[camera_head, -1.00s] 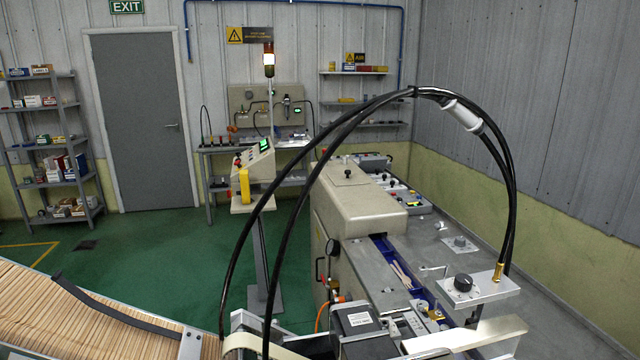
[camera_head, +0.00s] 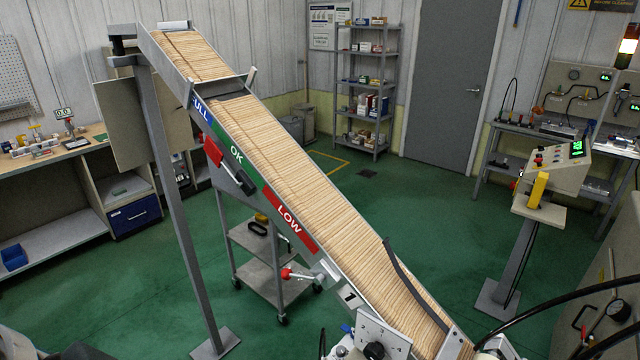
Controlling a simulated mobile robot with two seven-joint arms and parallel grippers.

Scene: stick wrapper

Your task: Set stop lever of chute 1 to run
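Chute 1 (camera_head: 290,170) slopes down from upper left to lower right in the head view, filled with pale wooden sticks. A plate with the number 1 (camera_head: 349,295) is on its near side, low down. Beside that plate, a small lever with a red knob (camera_head: 288,273) sticks out to the left from a pale bracket (camera_head: 328,271). I cannot read any stop or run marking on it. Higher on the side plate is a red block with a black handle (camera_head: 228,163). Neither of my grippers can be made out.
A grey post (camera_head: 175,190) holds the chute's upper end. A trolley (camera_head: 268,262) stands behind the chute. A plate with a black knob (camera_head: 374,350) is at the bottom. A control panel on a pedestal (camera_head: 550,175) stands right. The green floor (camera_head: 420,225) between is open.

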